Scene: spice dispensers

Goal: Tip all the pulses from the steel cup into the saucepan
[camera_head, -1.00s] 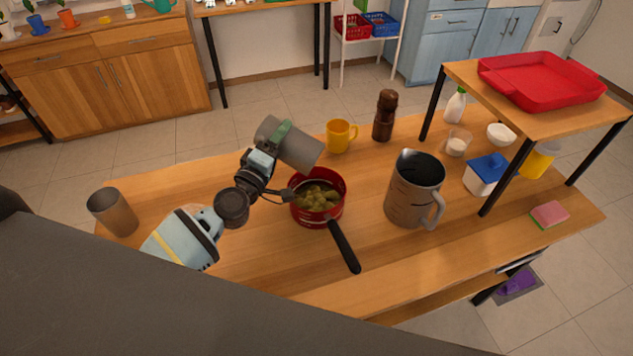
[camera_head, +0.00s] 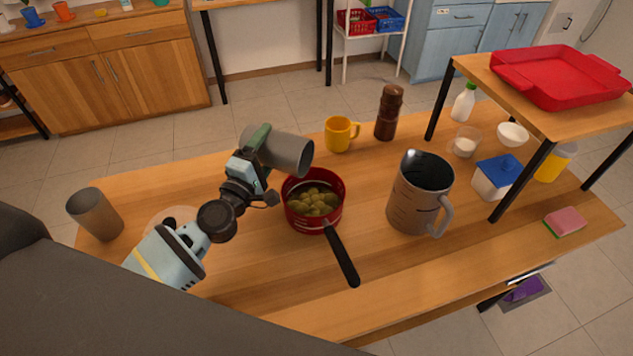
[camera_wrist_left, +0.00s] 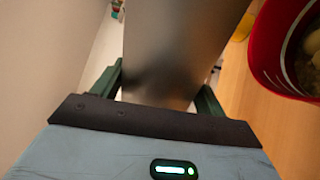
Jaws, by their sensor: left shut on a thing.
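My left gripper (camera_head: 258,152) is shut on the steel cup (camera_head: 288,152), a plain grey cylinder. The cup lies nearly on its side above the back left of the saucepan, its mouth toward the right. The left wrist view shows the cup (camera_wrist_left: 180,50) between the two dark green fingers. I cannot see inside the cup. The red saucepan (camera_head: 290,215) stands on the table with its black handle toward the front. Greenish pulses (camera_head: 315,200) lie in it. The saucepan's red wall (camera_wrist_left: 262,45) also shows at the right of the left wrist view. My right gripper is not in view.
A second grey cup (camera_head: 95,213) stands at the table's left. A yellow mug (camera_head: 339,134) and a brown mill (camera_head: 388,112) stand behind the saucepan. A large steel jug (camera_head: 415,205) stands to its right. A raised shelf with a red tray (camera_head: 560,90) is at the right.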

